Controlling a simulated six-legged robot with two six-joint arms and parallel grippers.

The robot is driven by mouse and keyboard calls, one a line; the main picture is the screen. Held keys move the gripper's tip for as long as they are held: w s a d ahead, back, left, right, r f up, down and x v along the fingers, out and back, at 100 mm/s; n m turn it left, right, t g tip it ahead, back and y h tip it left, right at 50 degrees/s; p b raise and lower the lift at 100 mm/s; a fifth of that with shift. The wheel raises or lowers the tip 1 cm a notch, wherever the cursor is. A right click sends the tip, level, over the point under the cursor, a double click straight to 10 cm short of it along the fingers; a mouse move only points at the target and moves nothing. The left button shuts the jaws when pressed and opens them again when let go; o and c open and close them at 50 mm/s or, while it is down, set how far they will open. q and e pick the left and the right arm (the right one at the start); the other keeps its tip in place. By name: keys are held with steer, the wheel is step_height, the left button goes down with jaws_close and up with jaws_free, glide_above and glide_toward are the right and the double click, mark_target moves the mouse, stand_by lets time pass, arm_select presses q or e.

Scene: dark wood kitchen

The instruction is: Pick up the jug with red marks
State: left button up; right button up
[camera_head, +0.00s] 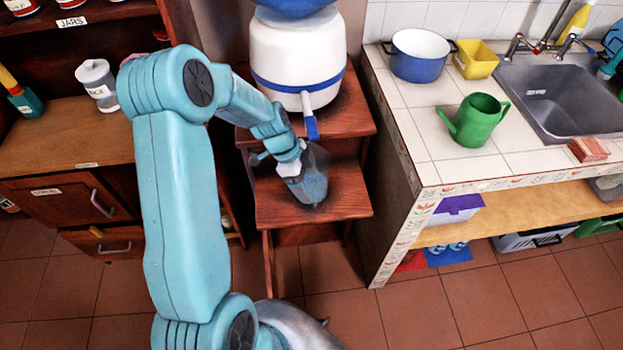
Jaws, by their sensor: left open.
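A dark, see-through jug-like vessel (322,160) stands on the lower step of the wooden stand (345,200), below the white water dispenser (295,55). My arm and gripper hide part of it, and I cannot make out red marks on it. My left gripper (308,190) is open, pointing down at this vessel and overlapping it in the view. I cannot tell whether they touch. My right gripper is not in view.
The dispenser's blue tap (311,128) hangs just above the gripper. To the right, a tiled counter (410,120) holds a blue pot (419,65), a yellow container (475,62) and a green watering can (478,122) beside the sink (560,95). A wooden cabinet (60,135) stands left.

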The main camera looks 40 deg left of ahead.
arm_select(q)
steer(key=shift+x, duration=0.95)
steer(key=shift+c, duration=0.9)
steer(key=shift+w+f, duration=0.1)
jaws_close()
steer(key=shift+r, duration=0.2)
